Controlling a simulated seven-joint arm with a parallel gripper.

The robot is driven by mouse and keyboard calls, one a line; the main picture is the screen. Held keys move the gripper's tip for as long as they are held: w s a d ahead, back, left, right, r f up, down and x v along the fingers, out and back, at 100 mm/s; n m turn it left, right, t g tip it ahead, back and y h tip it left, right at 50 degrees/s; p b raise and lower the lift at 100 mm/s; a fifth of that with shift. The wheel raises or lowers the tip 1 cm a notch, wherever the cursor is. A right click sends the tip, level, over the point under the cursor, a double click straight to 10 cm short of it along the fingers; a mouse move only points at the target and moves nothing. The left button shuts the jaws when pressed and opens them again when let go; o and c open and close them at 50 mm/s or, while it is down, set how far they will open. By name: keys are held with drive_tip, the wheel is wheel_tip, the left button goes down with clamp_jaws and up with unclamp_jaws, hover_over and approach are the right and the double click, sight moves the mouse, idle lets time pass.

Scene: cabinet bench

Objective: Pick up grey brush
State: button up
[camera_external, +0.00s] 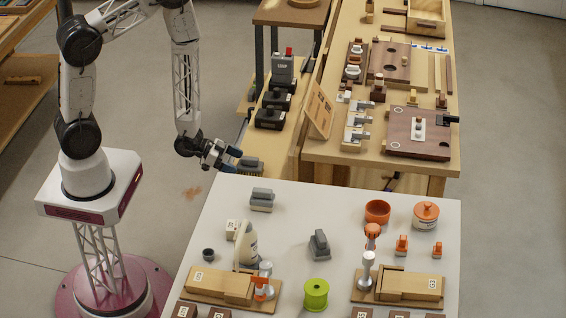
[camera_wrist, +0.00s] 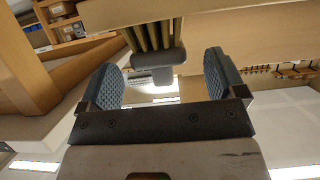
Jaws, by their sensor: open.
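My gripper (camera_external: 226,153) is open, off the far left corner of the white table, with its jaws pointing right. In the wrist view the two blue-grey ridged pads of my gripper (camera_wrist: 164,82) stand wide apart. A dark grey piece with a small knob (camera_wrist: 158,62) shows beyond and between the pads, with brownish strips behind it; I cannot tell if it is a brush. In the external view a grey brush-like block (camera_external: 250,164) sits on the wooden ledge just right of my gripper. Similar grey blocks lie on the white table, one at its far left (camera_external: 262,198) and one near its middle (camera_external: 319,242).
Black blocks (camera_external: 270,117) stand along the ledge behind my gripper. A wooden bench (camera_external: 375,170) with boards rises at the right. The white table (camera_external: 350,205) holds a bottle (camera_external: 247,244), a green spool (camera_external: 316,294) and orange pots (camera_external: 377,211). Open floor lies left of the gripper.

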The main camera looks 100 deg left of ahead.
sight(242, 157)
drive_tip(key=shift+x, duration=2.6)
drive_tip(key=c, duration=1.1)
drive_tip(key=shift+o, duration=0.2)
drive_tip(key=shift+r, duration=0.2)
drive_tip(key=shift+r, duration=1.6)
drive_tip(key=s+d, duration=0.3)
drive_tip(key=s, duration=0.4)
drive_tip(key=s+d+r, duration=0.1)
drive_tip(key=s+d, duration=0.2)
drive_tip(key=s, duration=0.4)
drive_tip(key=shift+s+d+r, duration=0.2)
drive_tip(key=shift+s+d, duration=0.1)
drive_tip(key=shift+d, duration=0.1)
